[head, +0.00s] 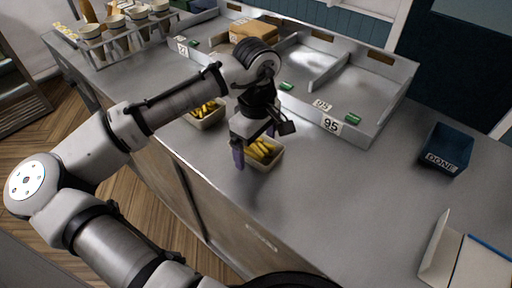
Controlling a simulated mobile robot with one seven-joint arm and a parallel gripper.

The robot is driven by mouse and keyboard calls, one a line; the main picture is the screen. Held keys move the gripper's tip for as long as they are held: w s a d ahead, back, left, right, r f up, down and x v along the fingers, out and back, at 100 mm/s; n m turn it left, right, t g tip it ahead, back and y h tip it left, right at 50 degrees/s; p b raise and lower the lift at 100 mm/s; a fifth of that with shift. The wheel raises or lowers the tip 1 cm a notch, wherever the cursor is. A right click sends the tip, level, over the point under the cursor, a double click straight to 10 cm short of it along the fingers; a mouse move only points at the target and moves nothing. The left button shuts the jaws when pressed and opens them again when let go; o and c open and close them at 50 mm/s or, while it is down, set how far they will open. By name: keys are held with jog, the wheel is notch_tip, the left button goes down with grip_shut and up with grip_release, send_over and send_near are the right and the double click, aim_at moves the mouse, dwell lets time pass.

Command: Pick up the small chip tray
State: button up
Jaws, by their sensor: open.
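A small pale chip tray (267,164) filled with yellow chips stands on the steel counter near its front edge. My gripper (253,148) is above this tray and pointing down. Its purple-tipped fingers are apart, with one finger at the tray's left side; the other is partly hidden by the gripper body. I cannot tell whether the fingers touch the tray. A second chip tray (208,118), also with yellow chips, stands further left, partly hidden by my arm.
A divided metal bin unit (375,125) with number labels, one reading 95, stands along the back. A dark blue box labelled DONE (447,150) and an open notepad (470,262) are at right. Several cups (92,38) stand in a rack at far left. The counter's middle right is clear.

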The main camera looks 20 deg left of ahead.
jog(key=shift+f, duration=0.2)
jog(key=c, duration=1.7)
jog(key=shift+o, duration=0.2)
jog(key=shift+r, duration=0.1)
